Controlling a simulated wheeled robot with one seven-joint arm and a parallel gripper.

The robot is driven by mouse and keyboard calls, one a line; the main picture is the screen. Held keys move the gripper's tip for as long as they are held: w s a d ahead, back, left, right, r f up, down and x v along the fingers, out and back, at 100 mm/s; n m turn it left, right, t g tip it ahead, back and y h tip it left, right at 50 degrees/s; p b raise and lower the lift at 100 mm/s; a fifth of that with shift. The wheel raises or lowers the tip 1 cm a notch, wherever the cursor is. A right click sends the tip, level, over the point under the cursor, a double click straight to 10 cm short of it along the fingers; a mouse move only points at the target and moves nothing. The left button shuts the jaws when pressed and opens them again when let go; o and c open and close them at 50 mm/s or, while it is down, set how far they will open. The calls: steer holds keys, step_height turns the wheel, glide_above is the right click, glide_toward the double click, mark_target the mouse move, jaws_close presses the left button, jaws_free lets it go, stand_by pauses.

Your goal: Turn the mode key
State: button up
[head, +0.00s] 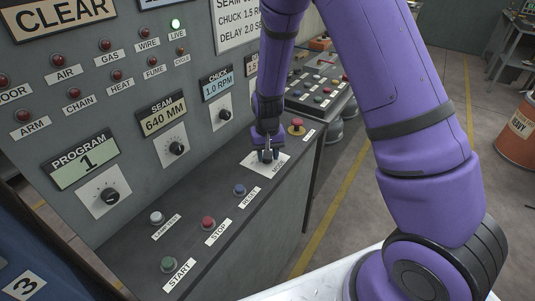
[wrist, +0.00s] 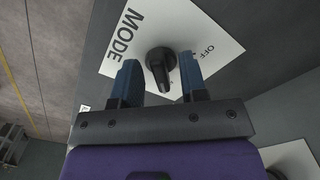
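The mode key (wrist: 160,67) is a black key switch on a white plate marked MODE (wrist: 118,38) and OFF. In the wrist view it sits between and just beyond the tips of my gripper (wrist: 158,76), whose two blue fingers are spread apart. A gap shows between the key and each finger. In the head view my gripper (head: 267,155) points down over the white plate (head: 280,163) on the desk part of the console, and it largely hides the key.
A red mushroom button (head: 296,126) stands just behind the plate. The blue RESET button (head: 239,189), red STOP button (head: 208,223) and green START button (head: 168,264) line the desk in front. The upright panel (head: 130,150) with dials rises at the left.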

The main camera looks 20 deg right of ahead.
steer(key=shift+r, duration=0.1)
step_height(320, 180, up, 11)
stand_by(0.5)
stand_by(0.3)
steer(key=s+d+r+n+t+y, duration=0.1)
steer(key=s+d+r, duration=0.1)
steer(key=s+r, duration=0.55)
steer(key=s+d+r+t, duration=0.2)
steer(key=s+r, duration=0.3)
steer(key=r, duration=0.6)
steer(key=s+d+r+t, duration=0.1)
steer(key=s+r, duration=0.2)
steer(key=s, duration=0.5)
steer(key=s+d+r+n+t+h, duration=0.1)
steer(key=s+d+r, duration=0.1)
steer(key=s, duration=0.6)
steer(key=shift+s+r, duration=0.15)
steer(key=shift+r, duration=0.5)
